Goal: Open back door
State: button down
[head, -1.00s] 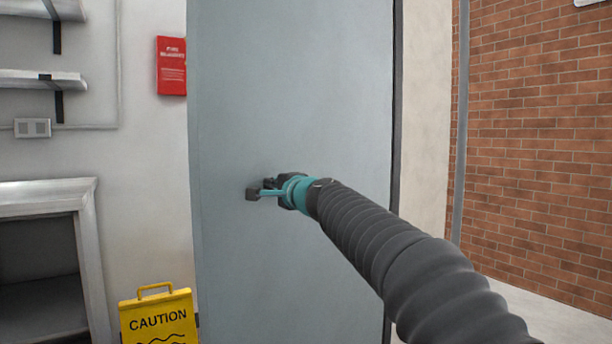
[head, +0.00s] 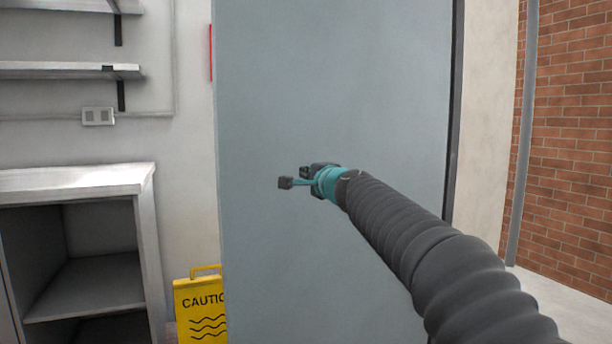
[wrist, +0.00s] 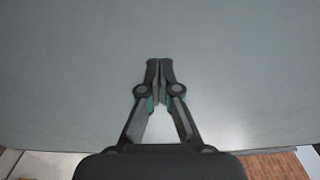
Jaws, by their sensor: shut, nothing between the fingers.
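The back door (head: 335,90) is a plain grey-blue panel that fills the middle of the head view. A dark strip runs along its right edge, and a pale wall and brick show beyond. My gripper (head: 284,182) is in front of the door's face, left of its middle, with my dark ribbed arm reaching in from the lower right. In the wrist view my gripper (wrist: 160,66) is shut and empty, its fingertips together against the door's grey surface (wrist: 70,70) as background. I cannot tell whether the tips touch the door. No handle shows.
A yellow caution sign (head: 198,310) stands at the door's lower left, partly hidden by it. A white-topped open cabinet (head: 75,182) and wall shelves (head: 60,70) are at the left. A brick wall (head: 570,150) and a grey pipe (head: 524,140) are at the right.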

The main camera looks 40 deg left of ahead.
jog(key=s+d+b, duration=0.4)
jog(key=s+d, duration=0.2)
jog(key=s, duration=0.5)
jog(key=shift+d, duration=0.35)
jog(key=s+f+n+g+h, duration=0.1)
jog(key=s+f+n+g, duration=0.15)
jog(key=f, duration=0.45)
jog(key=s+f+n+g+h, duration=0.1)
jog(key=s+f+n+g, duration=0.1)
jog(key=f+n, duration=0.35)
jog(key=s+d+f+n+g+h, duration=0.1)
jog(key=d+f+h, duration=0.2)
jog(key=d+f, duration=0.5)
jog(key=s+d+f+n+h, duration=0.15)
jog(key=d+f, duration=0.35)
jog(key=d, duration=0.5)
jog(key=s+d+f+m+h, duration=0.1)
jog(key=s+d+f+h, duration=0.1)
jog(key=d, duration=1)
jog(key=s+d+f+m+t+h+p, duration=0.1)
jog(key=s+d+f+h, duration=0.2)
jog(key=s+d, duration=0.4)
jog(key=s+d+f+m+h, duration=0.2)
jog(key=s+d+f+h, duration=0.1)
jog(key=d, duration=1.4)
jog(key=shift+s+d+f+p, duration=0.2)
jog(key=shift+s+f+p, duration=0.1)
jog(key=shift+s+f, duration=0.3)
